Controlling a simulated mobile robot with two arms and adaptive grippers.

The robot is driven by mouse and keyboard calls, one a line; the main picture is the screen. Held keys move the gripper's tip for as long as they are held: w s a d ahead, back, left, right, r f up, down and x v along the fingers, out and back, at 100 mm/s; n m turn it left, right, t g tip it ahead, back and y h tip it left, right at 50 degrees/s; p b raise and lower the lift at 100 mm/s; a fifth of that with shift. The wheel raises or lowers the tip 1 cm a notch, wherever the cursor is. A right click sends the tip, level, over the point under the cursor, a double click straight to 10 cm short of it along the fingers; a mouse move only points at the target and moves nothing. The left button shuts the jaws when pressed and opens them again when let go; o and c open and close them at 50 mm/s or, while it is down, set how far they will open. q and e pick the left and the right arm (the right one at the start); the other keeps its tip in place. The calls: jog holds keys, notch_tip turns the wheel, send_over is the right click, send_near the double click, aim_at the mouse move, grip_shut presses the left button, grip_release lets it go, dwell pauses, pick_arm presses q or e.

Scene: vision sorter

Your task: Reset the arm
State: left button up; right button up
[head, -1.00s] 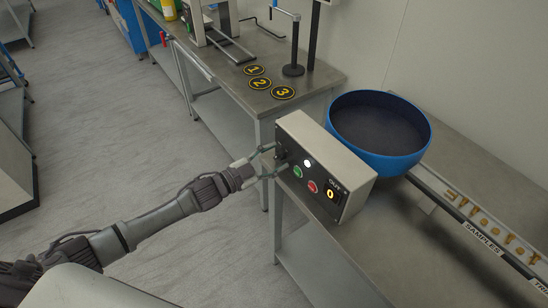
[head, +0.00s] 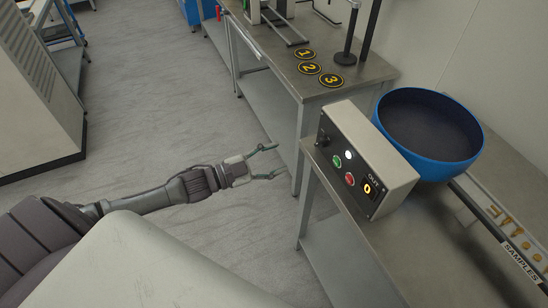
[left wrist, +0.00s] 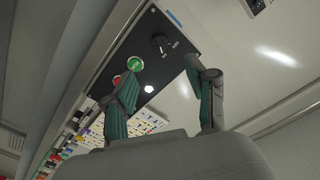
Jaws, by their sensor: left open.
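My left gripper (head: 268,161) is open and empty in the head view, over the floor to the left of the control box, clear of it. In the left wrist view its two fingers (left wrist: 168,92) are spread, with the box's panel beyond them. The knob also shows in the left wrist view (left wrist: 160,45). My right gripper is not in view.
A blue bowl (head: 432,170) stands behind the box on the bench (head: 385,240). A rail labelled SAMPLES (head: 522,262) runs at the right. A second table (head: 290,80) bears discs numbered 1, 2 and 3. The floor (head: 150,110) left of the benches is open.

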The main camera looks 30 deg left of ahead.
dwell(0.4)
pick_arm(q)
jog(key=s+a+f+n+g+y, duration=0.1)
jog(key=s+a+f+n+y, duration=0.2)
jog(key=f, duration=0.7)
jog(key=s+a+f+n+g+y, duration=0.2)
jog(key=s+a+f+y, duration=0.1)
jog(key=f, duration=0.7)
jog(key=s+a+f+n+g+y, duration=0.1)
jog(key=s+a+f+n+y, duration=0.25)
jog(key=f, duration=0.75)
jog(key=s+d+f+n+g+y, duration=0.2)
jog(key=s+d+f+g, duration=0.15)
jog(key=s+f, duration=0.95)
jog(key=s+d+f+g, duration=0.2)
jog(key=s+d, duration=0.1)
jog(key=s, duration=0.6)
jog(key=s+d+f+g, duration=0.3)
jog(key=s, duration=0.7)
jog(key=shift+d+f+n+g, duration=0.15)
jog(key=shift+d+n+g, duration=0.2)
jog(key=shift+n, duration=0.1)
jog(key=shift+w+h, duration=0.1)
jog(key=shift+h, duration=0.15)
